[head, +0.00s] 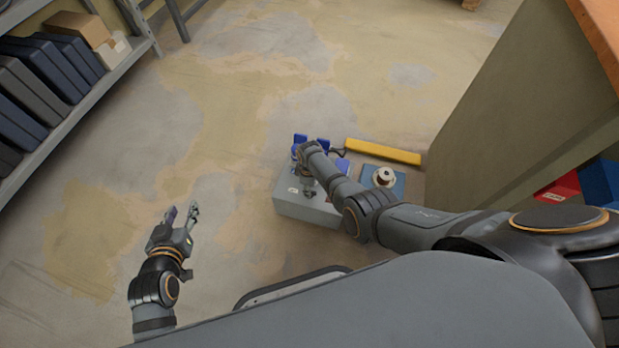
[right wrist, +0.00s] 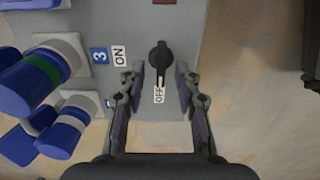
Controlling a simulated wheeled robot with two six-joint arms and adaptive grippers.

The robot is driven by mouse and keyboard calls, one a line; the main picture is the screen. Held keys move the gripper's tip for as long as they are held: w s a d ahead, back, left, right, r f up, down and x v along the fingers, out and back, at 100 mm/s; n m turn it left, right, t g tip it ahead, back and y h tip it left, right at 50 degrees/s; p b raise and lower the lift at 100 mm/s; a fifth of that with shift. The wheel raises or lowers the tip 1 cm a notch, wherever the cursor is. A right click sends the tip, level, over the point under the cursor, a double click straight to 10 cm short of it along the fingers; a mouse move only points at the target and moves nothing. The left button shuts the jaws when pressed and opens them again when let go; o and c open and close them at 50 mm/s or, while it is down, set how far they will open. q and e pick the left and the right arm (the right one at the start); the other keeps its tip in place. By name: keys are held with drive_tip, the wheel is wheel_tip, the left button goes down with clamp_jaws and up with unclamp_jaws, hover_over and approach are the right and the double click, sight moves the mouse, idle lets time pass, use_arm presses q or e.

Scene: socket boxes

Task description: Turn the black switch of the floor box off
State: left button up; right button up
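The floor box (head: 290,203) is a grey box on the floor, partly covered by my right arm in the head view. In the right wrist view its grey face (right wrist: 140,25) carries the black switch (right wrist: 160,58), with an ON label (right wrist: 119,55) to the left and an OFF label (right wrist: 159,95) below. The switch's narrow end points down toward OFF. My right gripper (right wrist: 160,78) is open, its fingers on either side of the switch's lower end and the OFF label; I cannot tell whether they touch it. My left gripper (head: 182,217) is open and empty, left of the box.
Blue plugs (right wrist: 60,75) stick out beside the labels. A yellow bar (head: 383,152) and a blue plate with a spool (head: 383,178) lie right of the box. A shelf (head: 95,95) stands at left, a cabinet (head: 520,110) at right. Floor at left is clear.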

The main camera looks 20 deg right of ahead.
wheel_tip(320, 180, up, 11)
drive_tip(key=shift+f, duration=0.15)
drive_tip(key=shift+s, duration=0.1)
idle(0.4)
